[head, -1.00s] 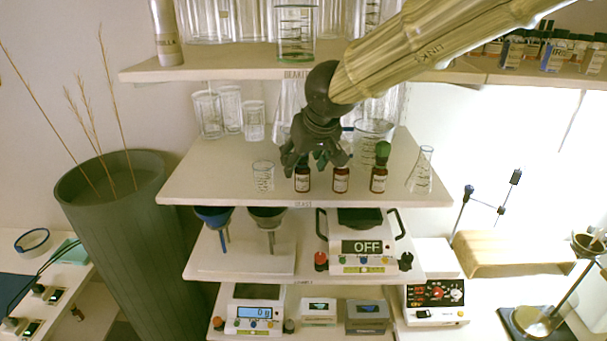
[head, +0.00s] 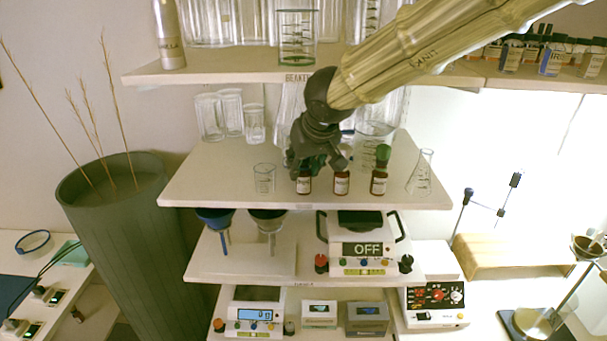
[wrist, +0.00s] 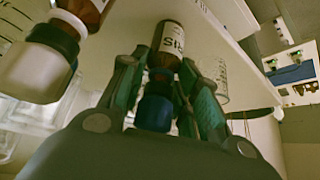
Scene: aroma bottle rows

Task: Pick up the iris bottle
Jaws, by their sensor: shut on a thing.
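Three small brown bottles with white labels stand in a row on the middle shelf (head: 230,184). My gripper (head: 319,165) comes down from above and is shut on the left bottle (head: 304,184). In the wrist view its fingers (wrist: 166,95) flank this bottle's blue cap (wrist: 155,112); its label (wrist: 172,42) is only partly legible. The bottle appears to stand on the shelf still. The middle bottle (head: 341,183) is just to the right, its cap hidden in the head view. The right bottle (head: 380,181) has a green cap.
A small beaker (head: 264,178) stands left of the held bottle and a flask (head: 421,172) at the right. Taller glassware (head: 208,116) stands behind. An upper shelf (head: 215,68) with beakers overhangs the back. The shelf's front left is clear.

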